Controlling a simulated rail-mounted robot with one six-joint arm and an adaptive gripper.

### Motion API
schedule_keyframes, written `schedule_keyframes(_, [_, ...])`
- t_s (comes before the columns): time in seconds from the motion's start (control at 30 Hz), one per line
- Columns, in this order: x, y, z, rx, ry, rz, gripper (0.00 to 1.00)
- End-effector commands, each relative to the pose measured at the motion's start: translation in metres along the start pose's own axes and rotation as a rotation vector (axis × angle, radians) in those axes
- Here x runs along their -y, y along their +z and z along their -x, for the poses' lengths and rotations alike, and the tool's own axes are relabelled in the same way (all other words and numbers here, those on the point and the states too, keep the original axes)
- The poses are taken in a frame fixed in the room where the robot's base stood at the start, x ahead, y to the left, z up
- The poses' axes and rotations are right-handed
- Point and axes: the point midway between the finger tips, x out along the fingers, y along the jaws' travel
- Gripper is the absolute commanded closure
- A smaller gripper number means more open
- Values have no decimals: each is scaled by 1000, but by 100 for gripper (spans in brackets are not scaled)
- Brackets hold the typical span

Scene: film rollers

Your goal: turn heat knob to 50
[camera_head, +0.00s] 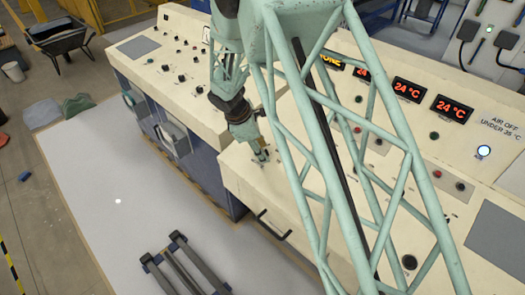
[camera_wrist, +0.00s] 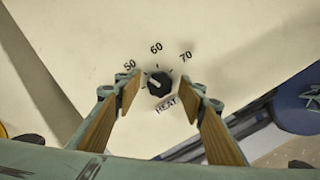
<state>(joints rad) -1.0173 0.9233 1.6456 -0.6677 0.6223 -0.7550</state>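In the wrist view the black heat knob (camera_wrist: 159,83) sits on the cream panel above its "HEAT" label (camera_wrist: 166,105). Scale marks 50 (camera_wrist: 129,64), 60 (camera_wrist: 156,48) and 70 (camera_wrist: 185,56) arc around its far side. A light pointer line on the knob seems to point up and left, toward the 50 side; its exact reading is too small to tell. My gripper (camera_wrist: 160,90) is open, with one wood-coloured finger on each side of the knob and visible gaps between. In the head view my gripper (camera_head: 261,155) points down at the console; the knob cannot be made out there.
The cream console (camera_head: 240,180) carries other knobs and buttons. Red displays (camera_head: 408,90) read 24 °C, and a sign (camera_head: 503,125) says "AIR OFF UNDER 35 °C". A lit round button (camera_head: 483,152) is at the right. A drawer handle (camera_head: 273,225) is on the console's front.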

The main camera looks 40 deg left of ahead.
Motion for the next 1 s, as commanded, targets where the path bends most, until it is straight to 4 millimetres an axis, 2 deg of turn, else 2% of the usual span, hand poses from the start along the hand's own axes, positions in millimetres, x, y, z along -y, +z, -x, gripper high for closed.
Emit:
schedule_keyframes(0.27, [0,0,1,0,0,0,63])
schedule_keyframes(0.47, [0,0,9,0,0,1,63])
schedule_keyframes(0.77, [0,0,40,0,1,0,63])
schedule_keyframes(1.0, [0,-1,73,-1,2,0,63])
